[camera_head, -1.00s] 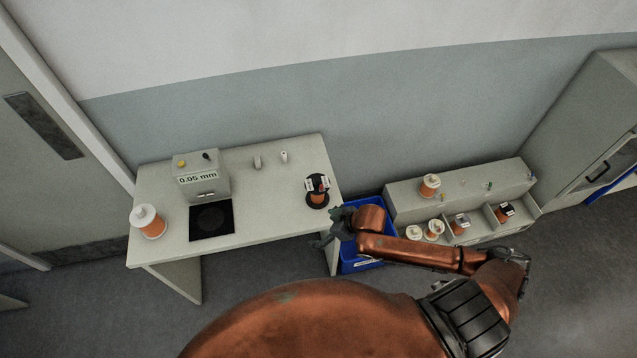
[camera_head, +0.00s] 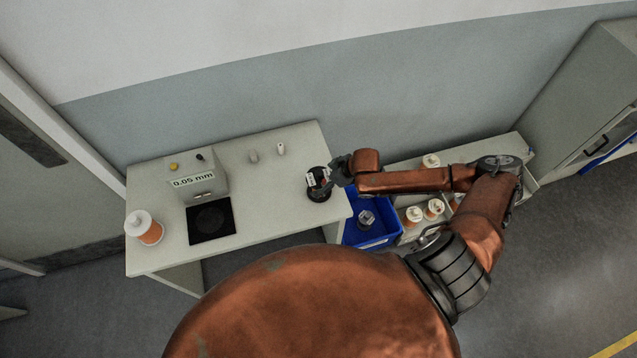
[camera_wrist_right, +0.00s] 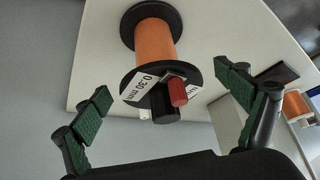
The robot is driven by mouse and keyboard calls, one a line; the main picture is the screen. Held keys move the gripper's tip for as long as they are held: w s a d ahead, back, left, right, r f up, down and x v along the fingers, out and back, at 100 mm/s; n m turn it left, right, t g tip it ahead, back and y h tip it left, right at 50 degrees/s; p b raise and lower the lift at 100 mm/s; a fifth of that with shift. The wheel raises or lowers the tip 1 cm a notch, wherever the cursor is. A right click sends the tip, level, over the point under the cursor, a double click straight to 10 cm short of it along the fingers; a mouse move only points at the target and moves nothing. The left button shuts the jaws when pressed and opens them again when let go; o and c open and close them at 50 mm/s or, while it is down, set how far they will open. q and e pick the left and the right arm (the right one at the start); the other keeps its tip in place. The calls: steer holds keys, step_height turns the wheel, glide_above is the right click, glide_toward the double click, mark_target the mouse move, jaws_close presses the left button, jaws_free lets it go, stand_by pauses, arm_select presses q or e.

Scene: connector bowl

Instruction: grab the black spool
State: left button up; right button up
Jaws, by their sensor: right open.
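The black spool (camera_head: 318,195) stands on the right end of the white table. In the right wrist view the spool (camera_wrist_right: 155,45) has black flanges, an orange winding, a "0.30 mm" label and a black and a red peg on its near end. My right gripper (camera_head: 335,178) is beside the spool at its right in the head view, partly covering it. My left gripper is not in view.
The table (camera_head: 270,210) holds a grey box (camera_head: 193,181) marked "0.05 mm", a black square plate (camera_head: 211,221) and a white-and-orange spool (camera_head: 144,227). A blue bin (camera_head: 375,235) stands right of the table. A shelf unit (camera_head: 510,146) with spools is partly behind my arm.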

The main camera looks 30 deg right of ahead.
steer(key=x, duration=0.2)
steer(key=shift+w+f, duration=0.2)
steer(key=shift+w+a+f, duration=0.1)
steer(key=shift+f, duration=0.2)
steer(key=c, duration=0.8)
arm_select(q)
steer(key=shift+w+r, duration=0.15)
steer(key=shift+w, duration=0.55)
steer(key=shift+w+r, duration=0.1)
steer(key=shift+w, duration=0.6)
arm_select(e)
steer(key=c, duration=0.9)
